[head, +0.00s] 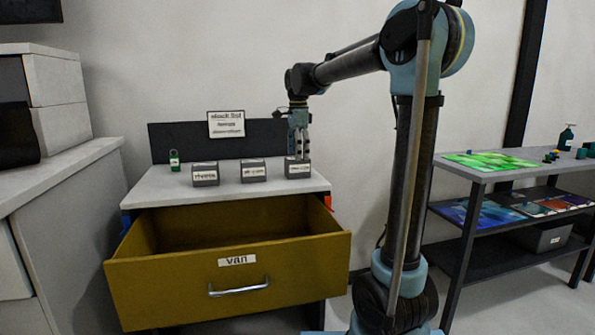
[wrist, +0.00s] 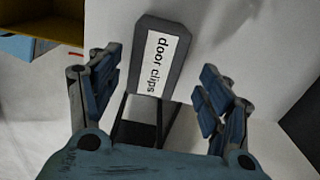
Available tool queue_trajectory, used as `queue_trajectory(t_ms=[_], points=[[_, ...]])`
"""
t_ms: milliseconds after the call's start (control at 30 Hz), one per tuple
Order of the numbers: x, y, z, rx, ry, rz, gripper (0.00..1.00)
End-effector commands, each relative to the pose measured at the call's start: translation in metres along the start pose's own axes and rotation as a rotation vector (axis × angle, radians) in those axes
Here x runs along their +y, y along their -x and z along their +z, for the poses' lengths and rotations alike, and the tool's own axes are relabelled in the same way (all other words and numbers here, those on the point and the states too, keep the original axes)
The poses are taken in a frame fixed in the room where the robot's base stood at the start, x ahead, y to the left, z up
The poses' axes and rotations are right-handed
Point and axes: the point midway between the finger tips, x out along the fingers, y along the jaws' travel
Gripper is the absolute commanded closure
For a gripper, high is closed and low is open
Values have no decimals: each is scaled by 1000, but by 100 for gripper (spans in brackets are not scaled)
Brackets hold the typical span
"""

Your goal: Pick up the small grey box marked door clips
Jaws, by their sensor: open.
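The small grey box marked "door clips" (wrist: 158,65) lies between and just ahead of my open fingers in the wrist view, its white label facing the camera. In the head view the grey box at the right end of the row (head: 298,171) sits on the cabinet top, right under my gripper (head: 299,150). My gripper points down at it. In the wrist view my gripper (wrist: 160,95) is open, with a finger on each side of the box and visible gaps. The fingers do not appear to touch it.
Two similar grey boxes, one on the left (head: 205,174) and one in the middle (head: 253,170), stand on the cabinet top (head: 150,190). A green tag-like item (head: 174,161) stands farther left. The yellow drawer marked "van" (head: 230,275) is open below and looks empty. A shelf (head: 480,172) stands at right.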

Motion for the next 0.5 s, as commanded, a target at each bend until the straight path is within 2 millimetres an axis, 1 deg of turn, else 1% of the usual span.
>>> queue_trajectory(t_ms=[167,400,500], points=[[1,-9,1,0,0,0,28],[4,-41,4,0,1,0,28],[4,-50,4,0,0,0,28]])
